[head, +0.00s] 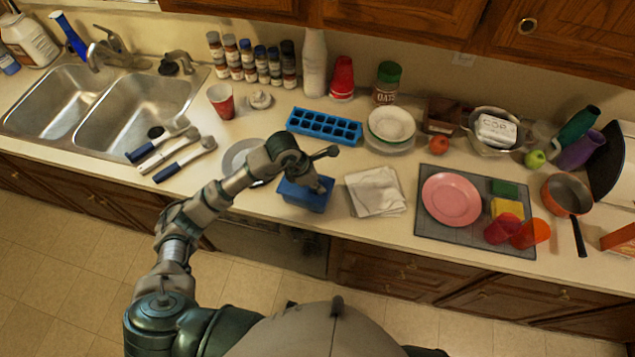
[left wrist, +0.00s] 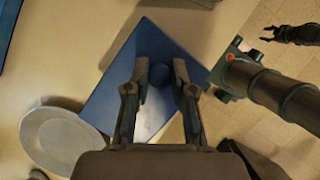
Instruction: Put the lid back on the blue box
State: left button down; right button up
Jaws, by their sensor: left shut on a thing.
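The blue box (head: 303,196) stands near the counter's front edge in the head view, partly hidden by my left gripper (head: 318,186). In the left wrist view a square blue lid (left wrist: 113,100) lies below my left gripper (left wrist: 160,78). The round blue knob (left wrist: 158,75) of the lid is between the fingers, and the gripper is shut on it. The lid is at the box's top; I cannot tell whether it rests on the rim or is just above it. What seems to be my right gripper (left wrist: 283,34) shows small at the wrist view's upper right, its jaws unclear.
A grey plate (head: 238,155) lies left of the box. A blue ice tray (head: 324,127) is behind it, and a folded white cloth (head: 376,192) is to its right. Several utensils (head: 170,150) lie by the sink. The counter's front edge is close.

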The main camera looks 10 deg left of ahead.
pick_arm(q)
jog(key=shift+d+f+b, duration=0.1)
jog(key=shift+f+b, duration=0.1)
jog(key=shift+b, duration=0.35)
dwell(0.9)
jog(key=shift+c, duration=2.1)
grip_release()
jog(key=shift+r, duration=0.1)
jog(key=shift+r+p, duration=1.85)
jog(key=shift+r, duration=1.65)
grip_shut()
